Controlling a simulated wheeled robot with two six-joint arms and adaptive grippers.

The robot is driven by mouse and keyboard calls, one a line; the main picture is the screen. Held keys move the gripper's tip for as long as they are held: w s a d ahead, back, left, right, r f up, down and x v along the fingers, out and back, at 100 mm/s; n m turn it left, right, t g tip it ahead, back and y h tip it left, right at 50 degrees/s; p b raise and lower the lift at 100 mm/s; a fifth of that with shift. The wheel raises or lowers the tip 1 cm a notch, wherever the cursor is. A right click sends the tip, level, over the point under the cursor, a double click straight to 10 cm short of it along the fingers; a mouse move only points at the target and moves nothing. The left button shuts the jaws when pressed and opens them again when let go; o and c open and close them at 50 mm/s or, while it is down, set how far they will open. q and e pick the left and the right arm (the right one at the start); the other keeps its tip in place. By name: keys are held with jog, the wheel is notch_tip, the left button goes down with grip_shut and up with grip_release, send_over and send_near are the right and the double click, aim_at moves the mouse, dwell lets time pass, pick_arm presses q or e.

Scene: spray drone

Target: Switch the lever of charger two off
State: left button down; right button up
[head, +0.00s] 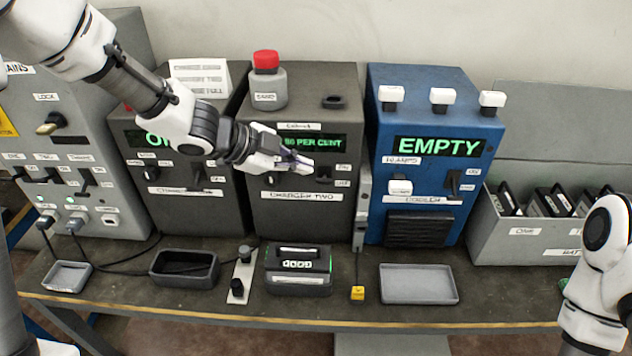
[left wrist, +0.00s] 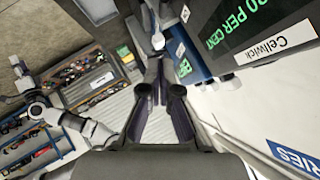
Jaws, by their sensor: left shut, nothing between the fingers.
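Charger two (head: 261,215) is the dark grey box in the middle of the head view, with a green display (head: 315,142) reading 80 PER CENT. Its small dark lever (head: 342,169) is at the right of its front, between small white labels; its exact position is hard to read. My left gripper (head: 305,163) is shut and empty in front of the charger, below the display and just left of the lever. Whether it touches is unclear. In the left wrist view the fingers (left wrist: 160,85) are together, and the display (left wrist: 238,20) shows at upper right. My right gripper is out of view.
Charger one (head: 146,222) stands left, partly behind my left arm. A blue cooler (head: 412,83) marked EMPTY stands right, beyond a narrow grey post (head: 361,205). A red-capped bottle (head: 267,82) tops charger two. A battery (head: 299,270) and trays (head: 419,284) lie on the bench in front.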

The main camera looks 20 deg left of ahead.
aim_at(329, 180)
pick_arm(q)
jog(key=w+f, duration=0.1)
jog(key=f, duration=0.1)
jog(key=w+d+f, duration=0.1)
jog(key=w+f, duration=0.2)
jog(key=f, duration=0.1)
jog(key=shift+w+d, duration=0.25)
jog(key=shift+d, duration=0.05)
jog(key=shift+w+f, duration=0.1)
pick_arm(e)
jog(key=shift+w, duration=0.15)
pick_arm(q)
jog(key=shift+d, duration=0.1)
